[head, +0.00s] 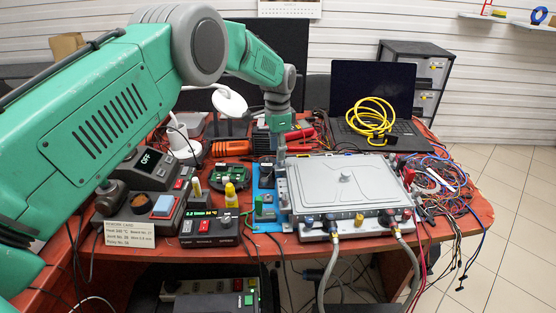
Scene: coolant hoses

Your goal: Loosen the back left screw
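A silver metal unit (325,195) with a raised lid lies on the bench, and two grey hoses (330,265) join fittings on its front side. My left arm reaches across from the left. My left gripper (281,152) points down at the unit's back left corner. It covers that corner, so I cannot make out the back left screw, or whether the fingers are open or shut. It also looks too small to tell whether it touches the unit. My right gripper is out of view.
A soldering station (150,183) and a small display box (205,226) stand left of the unit. A laptop (371,92) with a coiled yellow cable (370,120) stands behind. Tangled wires (440,190) crowd the right side. Orange and red tools lie behind the left corner.

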